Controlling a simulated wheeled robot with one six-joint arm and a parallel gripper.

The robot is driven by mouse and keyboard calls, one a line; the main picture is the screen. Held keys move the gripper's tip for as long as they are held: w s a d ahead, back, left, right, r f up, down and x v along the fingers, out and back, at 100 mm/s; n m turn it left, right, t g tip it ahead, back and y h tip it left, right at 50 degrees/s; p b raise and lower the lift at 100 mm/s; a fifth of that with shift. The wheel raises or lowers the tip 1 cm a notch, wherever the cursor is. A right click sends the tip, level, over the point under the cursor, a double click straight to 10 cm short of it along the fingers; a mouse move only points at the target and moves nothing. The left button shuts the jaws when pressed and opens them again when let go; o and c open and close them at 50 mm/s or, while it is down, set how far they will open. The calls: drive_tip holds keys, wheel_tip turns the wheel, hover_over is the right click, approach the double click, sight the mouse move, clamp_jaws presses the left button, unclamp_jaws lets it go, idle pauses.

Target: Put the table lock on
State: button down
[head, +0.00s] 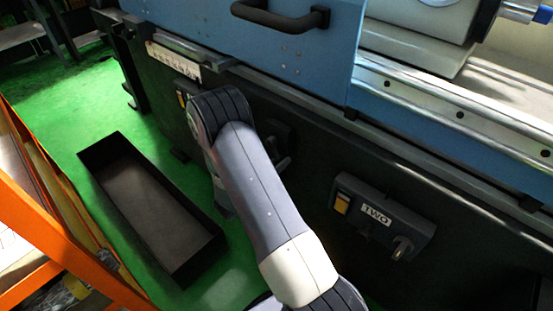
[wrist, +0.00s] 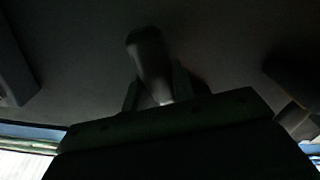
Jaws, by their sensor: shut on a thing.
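In the wrist view my gripper (wrist: 156,92) is shut on a dark rounded handle (wrist: 148,55), which stands up between the two fingers. The handle comes off a dark flat face. I cannot read any label there, so I cannot confirm that it is the table lock. In the head view my arm crosses the machine's dark front and hides the gripper and what it holds. A dark fitting with a small lever (head: 282,162) shows just right of the arm. A panel marked TWO (head: 376,214), with a yellow switch and a lever, is farther right, clear of the arm.
The blue machine door with a dark handle (head: 282,18) is above my arm. A black open tray (head: 110,190) lies on the green floor at left. An orange rack (head: 45,220) stands at the left edge. In the wrist view another dark part (wrist: 292,90) is at right.

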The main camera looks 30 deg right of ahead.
drive_tip(key=c, duration=1.2)
unclamp_jaws()
drive_tip(key=shift+o, duration=0.2)
drive_tip(key=shift+a, duration=0.15)
drive_tip(key=v, duration=1)
drive_tip(key=shift+s+a+p, duration=0.2)
drive_tip(key=shift+a+p, duration=0.05)
drive_tip(key=shift+p, duration=0.1)
